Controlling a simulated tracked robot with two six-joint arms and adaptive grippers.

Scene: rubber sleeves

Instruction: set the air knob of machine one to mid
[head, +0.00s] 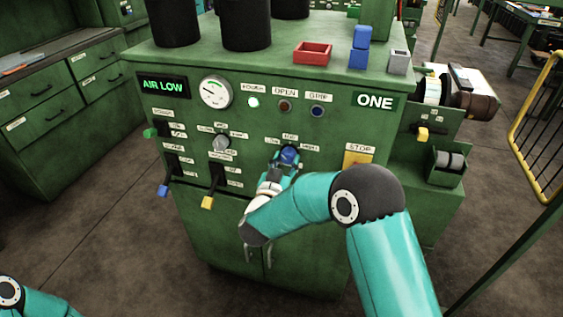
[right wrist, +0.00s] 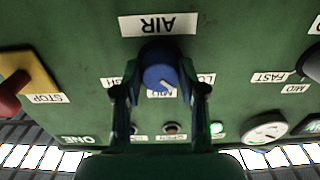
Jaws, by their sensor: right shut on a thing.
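The air knob (right wrist: 158,66) is a blue round knob on the green front panel of machine one (head: 240,118). In the upside-down right wrist view its AIR label is above it and a MID label below it. Its pale pointer mark slants down and right, between MID and the partly hidden LOW label. My right gripper (head: 287,160) is shut on the knob, also seen in the right wrist view (right wrist: 160,88), one finger on each side. The display (head: 163,86) reads AIR LOW. My left gripper is out of view.
A grey knob (head: 221,142) and blue and yellow levers are left of the air knob. A yellow STOP plate (head: 357,160) is close on its right.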

